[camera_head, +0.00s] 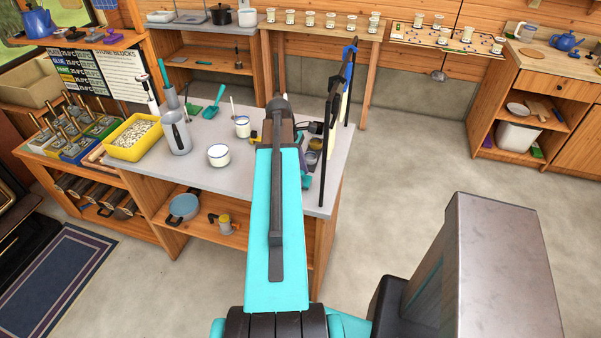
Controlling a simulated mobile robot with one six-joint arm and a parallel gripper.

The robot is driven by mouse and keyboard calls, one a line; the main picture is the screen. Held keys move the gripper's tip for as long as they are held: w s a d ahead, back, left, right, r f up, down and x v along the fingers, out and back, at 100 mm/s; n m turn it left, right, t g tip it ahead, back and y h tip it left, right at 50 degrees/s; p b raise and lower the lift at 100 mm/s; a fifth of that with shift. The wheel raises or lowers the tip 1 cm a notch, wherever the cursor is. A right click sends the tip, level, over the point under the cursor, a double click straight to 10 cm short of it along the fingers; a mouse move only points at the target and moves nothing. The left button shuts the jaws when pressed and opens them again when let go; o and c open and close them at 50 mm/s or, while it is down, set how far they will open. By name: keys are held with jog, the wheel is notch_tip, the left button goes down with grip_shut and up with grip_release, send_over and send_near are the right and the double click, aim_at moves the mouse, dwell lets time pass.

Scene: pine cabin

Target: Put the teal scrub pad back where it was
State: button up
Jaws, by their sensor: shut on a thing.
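My turquoise arm reaches over the grey-topped counter (205,185) and covers much of its right part. My gripper (309,168) shows only in part, as small dark parts just right of the arm. It is shut on a small teal piece, which I take for the teal scrub pad (306,181); only its edge shows. I cannot tell whether the pad touches the counter. The counter behind the arm is hidden.
The floor (410,190) to the right is clear.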

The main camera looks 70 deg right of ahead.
jog(key=shift+f, duration=0.3)
jog(key=shift+f, duration=0.1)
jog(key=o, duration=1)
jog(key=shift+r, duration=0.2)
jog(key=shift+b+v, duration=1.75)
jog(key=shift+v, duration=4.15)
